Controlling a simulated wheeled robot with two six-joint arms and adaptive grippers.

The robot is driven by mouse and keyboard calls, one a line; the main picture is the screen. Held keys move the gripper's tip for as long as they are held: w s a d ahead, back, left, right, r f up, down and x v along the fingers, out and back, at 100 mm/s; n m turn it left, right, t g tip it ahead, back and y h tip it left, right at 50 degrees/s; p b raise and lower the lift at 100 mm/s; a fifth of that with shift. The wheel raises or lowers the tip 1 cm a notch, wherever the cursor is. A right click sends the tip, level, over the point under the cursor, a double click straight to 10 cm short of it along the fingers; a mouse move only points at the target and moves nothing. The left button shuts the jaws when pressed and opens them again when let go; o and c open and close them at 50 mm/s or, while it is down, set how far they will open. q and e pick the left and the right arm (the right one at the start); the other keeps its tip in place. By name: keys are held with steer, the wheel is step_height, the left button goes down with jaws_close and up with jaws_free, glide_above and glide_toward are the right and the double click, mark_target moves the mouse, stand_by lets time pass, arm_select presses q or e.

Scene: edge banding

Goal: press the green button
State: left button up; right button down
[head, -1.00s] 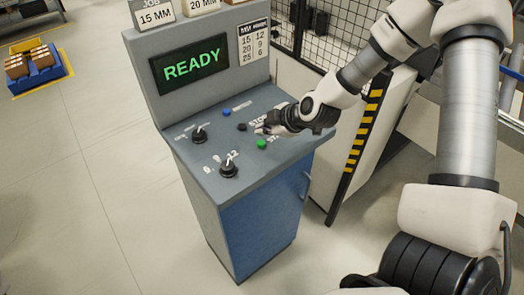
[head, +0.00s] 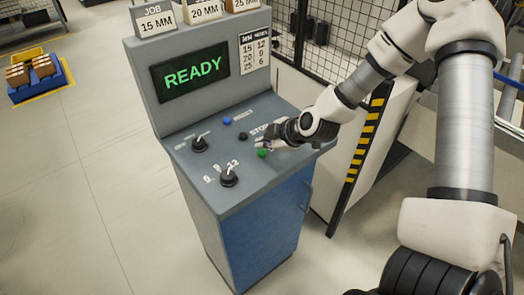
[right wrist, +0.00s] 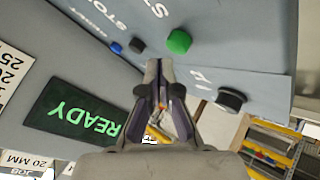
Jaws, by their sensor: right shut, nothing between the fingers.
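The green button (head: 263,153) sits on the sloped top of the grey and blue console, near its front right part. My right gripper (head: 265,143) is shut and empty, its fingertips just behind and above the green button in the head view. In the right wrist view the green button (right wrist: 179,41) lies beyond the closed fingertips (right wrist: 159,62), a little to their right, with a visible gap. I cannot tell from the head view how high the fingertips are above the panel. My left gripper is not in view.
A black button (head: 242,136) and a blue button (head: 227,121) lie behind the green one. Two black knobs (head: 229,179) (head: 199,144) stand to the left. The screen (head: 190,72) reads READY. A striped barrier (head: 368,130) stands right of the console.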

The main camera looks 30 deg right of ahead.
steer(key=shift+f, duration=0.1)
stand_by(0.5)
steer(key=shift+f, duration=0.35)
